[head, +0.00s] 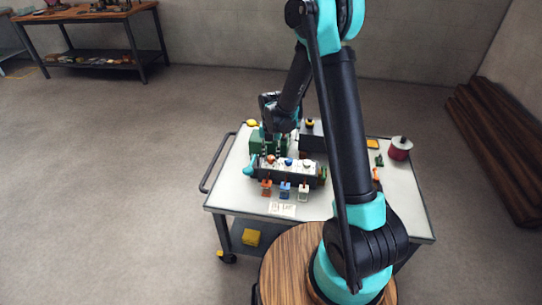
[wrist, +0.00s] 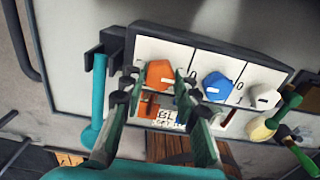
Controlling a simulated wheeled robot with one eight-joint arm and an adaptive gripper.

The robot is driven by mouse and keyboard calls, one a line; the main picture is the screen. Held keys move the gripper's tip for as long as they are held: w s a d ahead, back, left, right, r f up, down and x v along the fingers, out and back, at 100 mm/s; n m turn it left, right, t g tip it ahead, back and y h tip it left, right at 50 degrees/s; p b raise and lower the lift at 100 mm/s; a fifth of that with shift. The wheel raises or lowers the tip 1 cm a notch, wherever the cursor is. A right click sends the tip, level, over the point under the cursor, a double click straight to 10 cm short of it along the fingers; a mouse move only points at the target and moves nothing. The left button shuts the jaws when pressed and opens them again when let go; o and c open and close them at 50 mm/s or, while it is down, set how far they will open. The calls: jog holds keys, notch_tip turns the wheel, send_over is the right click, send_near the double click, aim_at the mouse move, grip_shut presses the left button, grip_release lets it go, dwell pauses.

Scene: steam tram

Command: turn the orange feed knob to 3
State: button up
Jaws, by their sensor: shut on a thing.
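The orange feed knob (wrist: 160,73) sits at the left of a pale panel (wrist: 165,47) in the wrist view. My gripper (wrist: 158,80) has its two green fingers on either side of the knob and is shut on it. A short pale mark shows on the knob, but the number it points to cannot be read. In the head view the orange knob (head: 270,158) is small, on top of the dark unit (head: 290,176), with my gripper (head: 269,148) right above it.
A blue knob (wrist: 217,86) and a white knob (wrist: 264,97) stand to the right on the same panel. A teal handle (wrist: 99,95) is at its left end. A green box (head: 257,142) and a red pot (head: 400,148) share the white cart top (head: 232,190).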

aim_at(271, 157)
dwell(0.4)
jog(key=o, duration=1.2)
jog(key=shift+c, duration=0.2)
notch_tip(271, 157, up, 12)
jog(key=s+d+m+t, duration=0.2)
jog(key=s+d+m, duration=0.7)
jog(key=m, duration=0.8)
jog(key=s+d+m+t, duration=0.2)
jog(key=s+d+m, duration=0.7)
jog(key=s+m, duration=0.5)
jog(key=m, duration=0.2)
jog(key=shift+s+d+m, duration=0.2)
jog(key=shift+m, duration=0.2)
